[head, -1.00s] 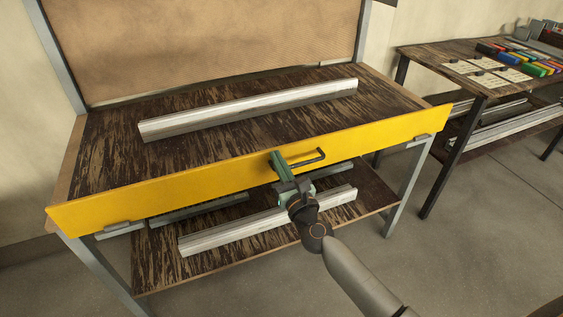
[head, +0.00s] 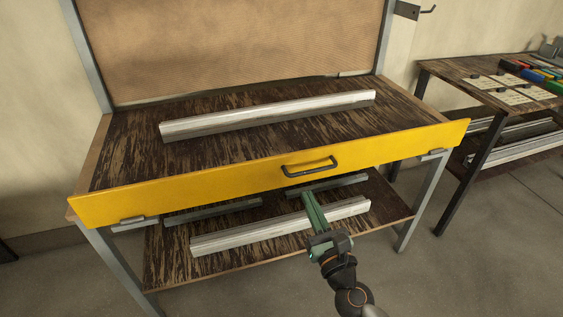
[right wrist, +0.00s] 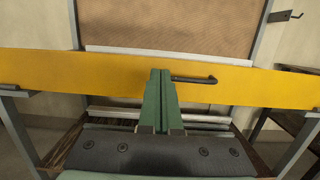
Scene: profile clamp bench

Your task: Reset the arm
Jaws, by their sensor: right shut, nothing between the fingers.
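My right gripper (head: 309,196) has green fingers closed together with nothing between them. In the head view it is in front of the bench, below the black handle (head: 310,167) of the yellow front panel (head: 200,193), and it overlaps the lower shelf in the picture. It looks apart from the handle. In the right wrist view, the closed fingers (right wrist: 161,75) point forward at the yellow panel, with the handle (right wrist: 195,80) just right of their tips. My left gripper is in neither view.
A pale metal profile (head: 265,115) lies on the bench top (head: 125,150). Another profile (head: 230,240) lies on the lower shelf (head: 170,271). A side table (head: 450,72) with cards and coloured blocks stands at the right. The floor between them is open.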

